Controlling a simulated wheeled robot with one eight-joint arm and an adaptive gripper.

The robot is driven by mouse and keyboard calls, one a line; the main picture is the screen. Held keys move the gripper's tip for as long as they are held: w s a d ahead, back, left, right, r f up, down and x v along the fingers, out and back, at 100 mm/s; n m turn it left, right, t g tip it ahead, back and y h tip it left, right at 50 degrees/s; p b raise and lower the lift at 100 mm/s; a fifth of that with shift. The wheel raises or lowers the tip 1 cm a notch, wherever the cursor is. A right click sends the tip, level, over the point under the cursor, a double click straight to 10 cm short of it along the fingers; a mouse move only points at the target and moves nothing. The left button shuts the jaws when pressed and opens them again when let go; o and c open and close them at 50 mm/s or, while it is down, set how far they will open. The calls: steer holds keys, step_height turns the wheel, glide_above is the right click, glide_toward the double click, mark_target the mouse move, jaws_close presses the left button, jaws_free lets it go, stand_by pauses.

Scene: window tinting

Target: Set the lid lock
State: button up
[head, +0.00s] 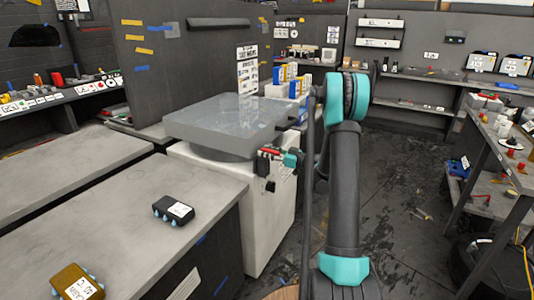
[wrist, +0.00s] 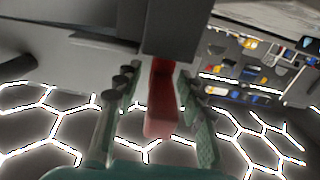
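A white cabinet-like machine (head: 258,226) stands in the middle of the head view. A grey, glossy, see-through lid (head: 215,118) lies roughly level on top of it. A small red lock handle (head: 269,152) is at the machine's front right, below the lid's edge. In the wrist view the red handle (wrist: 161,105) hangs from a dark grey block (wrist: 176,30). My gripper (wrist: 158,95) is open, with one finger on each side of the handle and gaps showing beside it. In the head view my gripper (head: 280,160) is small, and its contact with the handle is unclear.
A grey workbench (head: 120,215) at left bears a black labelled device (head: 173,210) and a brown one (head: 76,284). Blue and yellow boxes (head: 288,80) stand behind the lid. A shelf bench (head: 495,150) is at right. The floor right of my arm is mostly clear.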

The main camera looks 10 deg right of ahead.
jaws_close()
stand_by(0.3)
